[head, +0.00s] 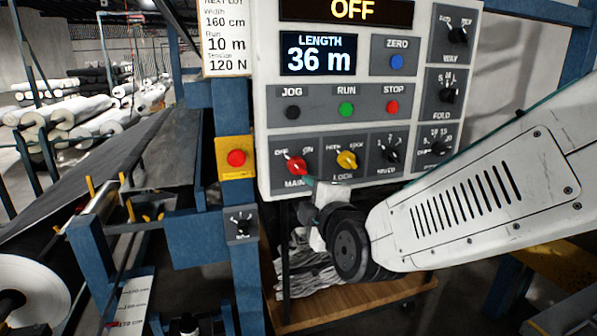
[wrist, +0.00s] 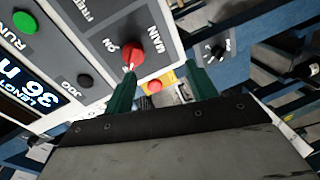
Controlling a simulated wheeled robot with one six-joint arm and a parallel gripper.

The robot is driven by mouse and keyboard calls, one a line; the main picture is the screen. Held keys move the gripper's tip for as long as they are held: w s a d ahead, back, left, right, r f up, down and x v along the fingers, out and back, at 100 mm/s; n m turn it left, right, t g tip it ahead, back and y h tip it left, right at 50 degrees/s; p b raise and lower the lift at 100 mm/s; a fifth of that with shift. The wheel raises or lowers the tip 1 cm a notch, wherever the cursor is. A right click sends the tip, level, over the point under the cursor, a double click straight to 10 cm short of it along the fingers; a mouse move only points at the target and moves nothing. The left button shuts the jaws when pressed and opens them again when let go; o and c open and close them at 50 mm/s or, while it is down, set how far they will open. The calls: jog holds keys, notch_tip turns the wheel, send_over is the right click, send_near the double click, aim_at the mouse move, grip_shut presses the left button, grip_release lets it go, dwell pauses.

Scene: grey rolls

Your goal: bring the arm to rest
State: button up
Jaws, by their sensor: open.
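My gripper (head: 309,182) is at the lower left of the white control panel (head: 268,100), just below the red MAIN knob (head: 297,165). In the wrist view its two green fingers (wrist: 163,75) stand apart with nothing held between them. The MAIN knob (wrist: 134,54) shows just beyond the left fingertip; I cannot tell whether they touch. In the head view the knob appears turned toward OFF, and the top display (head: 352,10) reads OFF. My arm comes in from the right and covers the panel's lower right edge.
A yellow LOCK knob (head: 346,159) sits right of MAIN. A red button on a yellow box (head: 236,158) and a small black dial (head: 241,222) are on the blue frame at left. A wooden shelf (head: 350,303) lies below. White rolls (head: 80,110) lie at the far left.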

jog(key=s+d+f+m+g+h, duration=0.2)
jog(key=s+d+f+m+g, duration=0.4)
jog(key=s+f+m+g, duration=0.4)
jog(key=s+d+r+m+g+h, duration=0.1)
jog(key=s+d+r+m+g, duration=0.1)
jog(key=s+d, duration=0.6)
jog(key=s+d+r+m+g+h, duration=0.2)
jog(key=s+d+r+m, duration=0.2)
jog(key=s+d+m, duration=0.3)
jog(key=shift+s+d, duration=0.85)
jog(key=shift+s, duration=0.15)
